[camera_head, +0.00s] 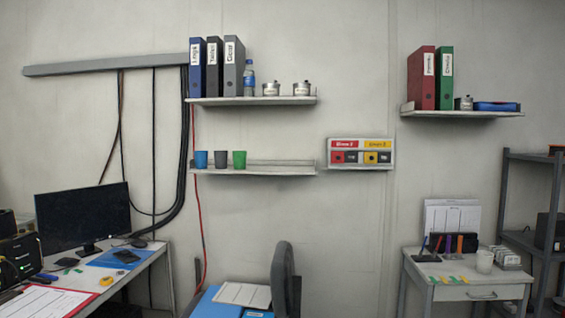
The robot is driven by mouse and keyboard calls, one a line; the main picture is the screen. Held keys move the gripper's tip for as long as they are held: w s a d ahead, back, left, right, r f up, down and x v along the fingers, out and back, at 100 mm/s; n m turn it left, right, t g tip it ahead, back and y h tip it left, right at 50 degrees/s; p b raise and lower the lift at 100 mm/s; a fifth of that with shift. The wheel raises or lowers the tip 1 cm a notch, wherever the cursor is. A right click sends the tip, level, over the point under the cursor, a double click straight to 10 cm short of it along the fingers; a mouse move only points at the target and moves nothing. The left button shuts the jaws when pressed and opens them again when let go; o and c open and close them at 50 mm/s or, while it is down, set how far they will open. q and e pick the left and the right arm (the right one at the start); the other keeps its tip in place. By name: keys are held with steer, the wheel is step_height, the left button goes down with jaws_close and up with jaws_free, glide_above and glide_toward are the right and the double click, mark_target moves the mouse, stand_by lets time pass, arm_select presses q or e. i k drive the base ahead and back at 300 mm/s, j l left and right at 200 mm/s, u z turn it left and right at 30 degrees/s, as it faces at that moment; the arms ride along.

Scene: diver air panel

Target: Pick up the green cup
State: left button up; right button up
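The green cup (239,159) stands upright on the lower left wall shelf (280,169). It is the rightmost of three cups in a row, with a grey cup (221,159) and a blue cup (201,159) to its left. The shelf to the right of the green cup is bare. Neither of my grippers shows in the head view.
An upper shelf (252,101) with binders, a bottle and small pots hangs above the cups. A chair (283,280) stands below the shelf. A desk with a monitor (83,216) is at left. A small table (467,291) is at right.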

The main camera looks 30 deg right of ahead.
mark_target(239, 157)
steer(key=i+l+z, duration=0.2)
steer(key=i+z, duration=0.55)
steer(key=z, duration=0.25)
